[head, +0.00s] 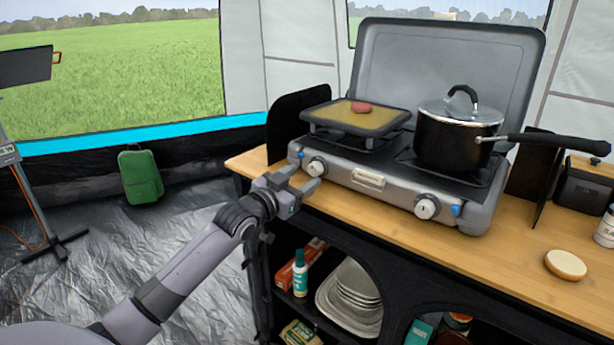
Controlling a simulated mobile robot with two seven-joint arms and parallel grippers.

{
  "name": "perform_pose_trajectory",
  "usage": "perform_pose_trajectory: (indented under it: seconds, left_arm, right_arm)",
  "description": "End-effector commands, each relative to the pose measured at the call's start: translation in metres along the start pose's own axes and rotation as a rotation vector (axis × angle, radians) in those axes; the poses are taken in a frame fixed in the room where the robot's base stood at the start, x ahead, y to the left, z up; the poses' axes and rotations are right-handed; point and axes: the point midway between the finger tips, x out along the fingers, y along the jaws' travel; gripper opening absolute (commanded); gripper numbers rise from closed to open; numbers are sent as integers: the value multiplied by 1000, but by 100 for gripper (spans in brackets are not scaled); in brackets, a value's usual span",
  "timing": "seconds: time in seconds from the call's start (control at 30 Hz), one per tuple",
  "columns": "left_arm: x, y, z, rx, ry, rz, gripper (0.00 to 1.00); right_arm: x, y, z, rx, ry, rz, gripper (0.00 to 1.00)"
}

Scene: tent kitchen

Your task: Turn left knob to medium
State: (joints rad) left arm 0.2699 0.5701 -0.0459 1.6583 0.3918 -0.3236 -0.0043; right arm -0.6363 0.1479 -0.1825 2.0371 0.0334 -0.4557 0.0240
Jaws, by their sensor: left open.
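The camping stove (367,186) stands on the wooden counter, its grey lid raised behind it. Its left knob (316,167) is on the left of the front panel, and its right knob (427,207) is farther right. My left gripper (302,186) is open and empty, in front of and just below the left knob. I cannot tell whether a fingertip touches the knob. The knob's exact setting is too small to read. My right gripper is not in view.
A griddle with a patty (361,108) sits on the left burner. A lidded black pot (455,138) sits on the right burner, its handle pointing right. A round bun (565,264) lies on the counter (480,270). Shelves with plates (350,298) are below.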

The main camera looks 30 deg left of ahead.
Motion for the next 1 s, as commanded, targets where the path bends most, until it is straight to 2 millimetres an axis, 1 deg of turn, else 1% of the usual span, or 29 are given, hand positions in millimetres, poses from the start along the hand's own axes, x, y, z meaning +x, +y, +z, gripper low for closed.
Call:
perform_pose_trajectory:
  seconds: [0.1,0.23,0.4,0.63,0.67,0.7,0.77,0.8,0.83,1.0]
  left_arm:
    - [13,0,0,-2,0,0,60]
    - [22,0,0,-1,1,0,60]
    - [26,1,0,0,0,1,60]
    - [26,1,0,0,0,1,60]
    - [26,1,0,0,0,1,54]
    - [26,1,0,0,0,1,41]
    - [26,1,0,0,0,1,21]
    - [26,1,0,0,0,1,8]
    - [26,1,0,0,0,1,4]
    - [26,1,0,-5,-1,1,4]
  right_arm:
    - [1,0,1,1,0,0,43]
    - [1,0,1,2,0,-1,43]
    - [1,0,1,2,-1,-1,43]
    - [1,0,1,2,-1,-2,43]
    - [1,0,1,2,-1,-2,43]
    - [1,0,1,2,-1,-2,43]
    - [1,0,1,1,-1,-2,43]
    - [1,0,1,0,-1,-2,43]
    - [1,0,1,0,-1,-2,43]
    - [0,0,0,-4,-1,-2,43]
